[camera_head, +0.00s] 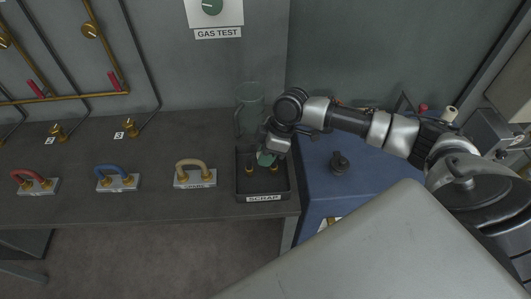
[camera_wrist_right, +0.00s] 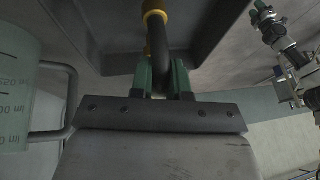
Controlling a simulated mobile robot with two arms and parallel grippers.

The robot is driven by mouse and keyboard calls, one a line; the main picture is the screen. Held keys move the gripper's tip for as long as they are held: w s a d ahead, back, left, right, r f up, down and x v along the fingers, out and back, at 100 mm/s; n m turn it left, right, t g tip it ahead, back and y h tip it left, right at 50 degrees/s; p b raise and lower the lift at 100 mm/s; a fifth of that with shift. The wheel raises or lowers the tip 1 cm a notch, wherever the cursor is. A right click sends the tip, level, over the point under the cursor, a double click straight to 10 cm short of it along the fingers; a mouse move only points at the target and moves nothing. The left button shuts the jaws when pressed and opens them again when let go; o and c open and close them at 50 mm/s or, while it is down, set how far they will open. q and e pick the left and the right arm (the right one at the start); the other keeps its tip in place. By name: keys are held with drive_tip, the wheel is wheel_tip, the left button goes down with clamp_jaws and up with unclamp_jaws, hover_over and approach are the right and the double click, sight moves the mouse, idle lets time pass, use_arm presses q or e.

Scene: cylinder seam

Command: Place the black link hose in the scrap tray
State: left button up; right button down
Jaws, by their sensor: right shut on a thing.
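My right gripper (camera_head: 267,157) is over the dark scrap tray (camera_head: 241,184) and shut on the black link hose (camera_wrist_right: 158,38). In the right wrist view the green fingers (camera_wrist_right: 161,80) pinch the black tube, and one yellow brass end (camera_wrist_right: 155,16) shows above them. In the head view the gripper hides most of the hose. Its two brass ends (camera_head: 275,170) point down, within the tray's outline. I cannot tell whether they touch the tray floor. The left gripper is out of the head view; part of an arm at the right wrist view's upper right seems mine, its jaws unclear.
A clear beaker (camera_head: 250,98) stands close behind the tray. Left along the bench are plates with a tan hose (camera_head: 190,166), a blue hose (camera_head: 115,171) and a red hose (camera_head: 30,177). A blue cabinet (camera_head: 345,185) with a black knob is right of the tray.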

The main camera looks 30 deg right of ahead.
drive_tip(key=shift+f, duration=0.1)
drive_tip(key=c, duration=1.1)
unclamp_jaws()
drive_tip(key=b+v, duration=0.2)
drive_tip(key=v, duration=1)
